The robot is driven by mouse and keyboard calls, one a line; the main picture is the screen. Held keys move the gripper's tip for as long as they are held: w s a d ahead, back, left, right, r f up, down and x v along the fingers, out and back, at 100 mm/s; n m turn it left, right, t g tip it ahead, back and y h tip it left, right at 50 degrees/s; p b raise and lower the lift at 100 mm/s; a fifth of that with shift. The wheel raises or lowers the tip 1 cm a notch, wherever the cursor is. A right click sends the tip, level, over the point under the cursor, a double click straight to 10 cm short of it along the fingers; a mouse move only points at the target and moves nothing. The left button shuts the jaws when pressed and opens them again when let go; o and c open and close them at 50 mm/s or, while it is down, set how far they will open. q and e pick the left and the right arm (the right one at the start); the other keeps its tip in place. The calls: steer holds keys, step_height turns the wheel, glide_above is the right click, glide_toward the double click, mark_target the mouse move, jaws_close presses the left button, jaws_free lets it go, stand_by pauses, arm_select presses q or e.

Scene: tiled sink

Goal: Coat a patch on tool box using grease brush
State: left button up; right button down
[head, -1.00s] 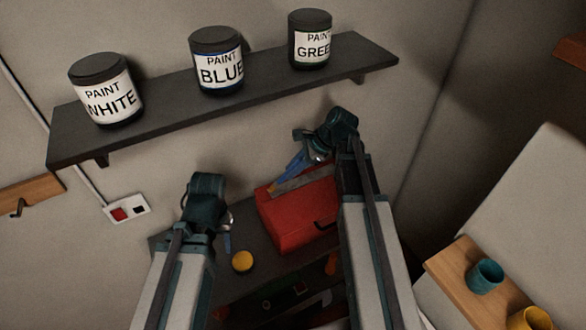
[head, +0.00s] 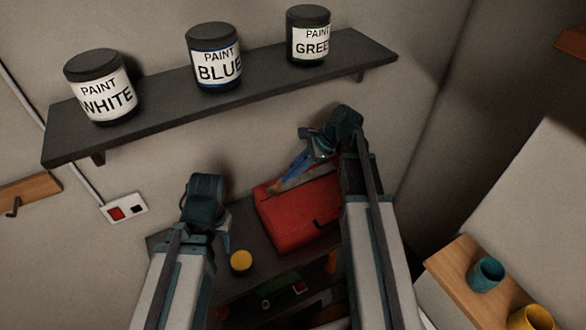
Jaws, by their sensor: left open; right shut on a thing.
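The red tool box (head: 295,226) stands on a dark lower shelf, with a grey strip along its upper back part. My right gripper (head: 308,152) is above the back of the tool box and shut on the blue grease brush (head: 292,172). The brush slants down to the left, and its orange-yellow tip is at the tool box's top left edge; I cannot tell whether it touches. My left gripper (head: 220,222) is open and empty, left of the tool box, its fingers partly hidden by the arm.
A yellow round item (head: 241,261) sits on the lower shelf (head: 240,222) between my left arm and the tool box. Above, a dark wall shelf (head: 160,118) carries white, blue and green paint cans. A wooden ledge (head: 465,268) with cups is at the right.

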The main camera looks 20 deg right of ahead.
steer(key=shift+w+d, duration=0.15)
steer(key=shift+d, duration=0.6)
steer(key=shift+w+d, duration=0.2)
steer(key=shift+d, duration=0.7)
steer(key=shift+w+d, duration=0.15)
steer(key=shift+d, duration=0.8)
steer(key=shift+w+d, duration=0.15)
steer(key=shift+d, duration=0.65)
steer(key=shift+w+d, duration=0.15)
steer(key=shift+d, duration=0.75)
steer(key=shift+w+d, duration=0.2)
steer(key=shift+d, duration=0.65)
steer(key=shift+w+d, duration=0.15)
steer(key=shift+d, duration=0.75)
